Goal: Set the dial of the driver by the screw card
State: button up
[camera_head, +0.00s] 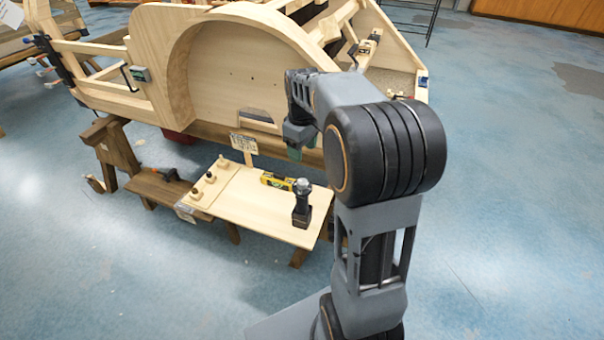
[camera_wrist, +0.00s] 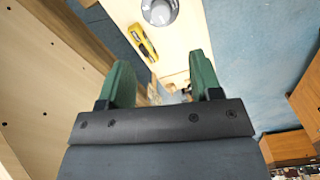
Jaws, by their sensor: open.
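The driver (camera_head: 301,205) stands upright on a light board, with a dark body and a grey round top. In the wrist view its round grey top (camera_wrist: 160,11) shows at the upper edge, beyond my fingertips; any dial marks are too small to read. A small printed card (camera_head: 243,144) stands upright at the board's back edge; its print is unreadable. My gripper (camera_head: 294,152) is above the back of the board, apart from the driver. In the wrist view its green fingers (camera_wrist: 160,75) are open with nothing held.
A yellow level (camera_head: 277,181) lies beside the driver; it also shows in the wrist view (camera_wrist: 142,42). Several wooden knobs (camera_head: 210,177) stand on the light board (camera_head: 250,205) at left. The large wooden bodyframe (camera_head: 235,70) rises close behind my gripper. Open floor lies right.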

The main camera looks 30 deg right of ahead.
aim_at(302, 181)
notch_tip(302, 181, down, 13)
jog(key=shift+r+b, duration=0.15)
jog(key=shift+b, duration=0.55)
jog(key=shift+c, duration=0.4)
jog(key=c, duration=0.9)
jog(key=shift+o, duration=0.2)
jog(key=shift+m, duration=0.3)
jog(key=m+p, duration=0.1)
jog(key=m, duration=0.4)
jog(key=shift+r, duration=0.1)
jog(key=m, duration=0.6)
jog(key=shift+a+p, duration=0.1)
jog(key=shift+p, duration=0.3)
jog(key=shift+m, duration=0.3)
